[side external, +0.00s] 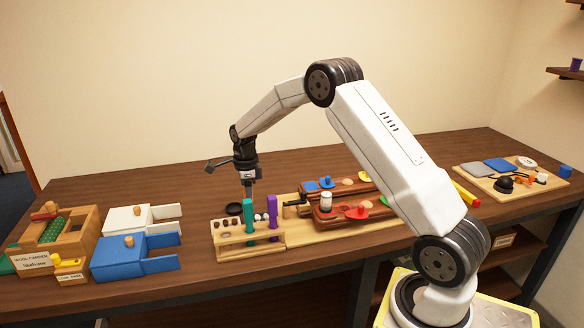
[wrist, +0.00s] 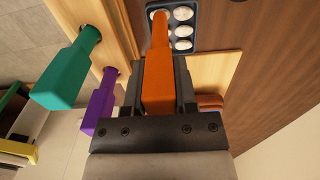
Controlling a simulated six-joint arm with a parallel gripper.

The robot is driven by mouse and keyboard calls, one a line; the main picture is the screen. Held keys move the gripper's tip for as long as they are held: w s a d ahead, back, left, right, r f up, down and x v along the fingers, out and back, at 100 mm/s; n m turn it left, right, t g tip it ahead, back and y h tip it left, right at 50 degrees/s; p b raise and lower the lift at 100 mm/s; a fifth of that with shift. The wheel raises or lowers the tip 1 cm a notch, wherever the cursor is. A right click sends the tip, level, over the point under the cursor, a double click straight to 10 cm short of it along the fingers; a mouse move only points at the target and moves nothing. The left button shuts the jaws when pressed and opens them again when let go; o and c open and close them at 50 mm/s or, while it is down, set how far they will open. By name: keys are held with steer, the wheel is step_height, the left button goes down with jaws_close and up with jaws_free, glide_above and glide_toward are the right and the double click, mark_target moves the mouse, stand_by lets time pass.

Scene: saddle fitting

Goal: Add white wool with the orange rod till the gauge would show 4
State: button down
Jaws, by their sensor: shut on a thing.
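My gripper (side external: 248,178) is above the wooden rod rack (side external: 262,239). In the wrist view my gripper (wrist: 158,68) is shut on the orange rod (wrist: 159,88), whose narrow end points away from the jaws. That end overlaps the left edge of a dark tray (wrist: 170,48) holding several white wool tufts (wrist: 183,13); I cannot tell whether they touch. A teal rod (side external: 248,212) and a purple rod (side external: 272,206) stand in the rack. Some white tufts (side external: 258,217) show behind the rack. I cannot make out a gauge reading.
Red-brown saddle forms (side external: 335,219) with coloured knobs stand on a light board right of the rack. A blue box (side external: 118,258), a white box (side external: 127,219) and a wooden carder box (side external: 50,236) stand left. Another board (side external: 480,182) holds small parts at far right.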

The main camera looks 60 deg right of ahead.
steer(key=shift+f, duration=0.45)
stand_by(1.4)
steer(key=shift+r, duration=0.15)
steer(key=shift+r, duration=3.6)
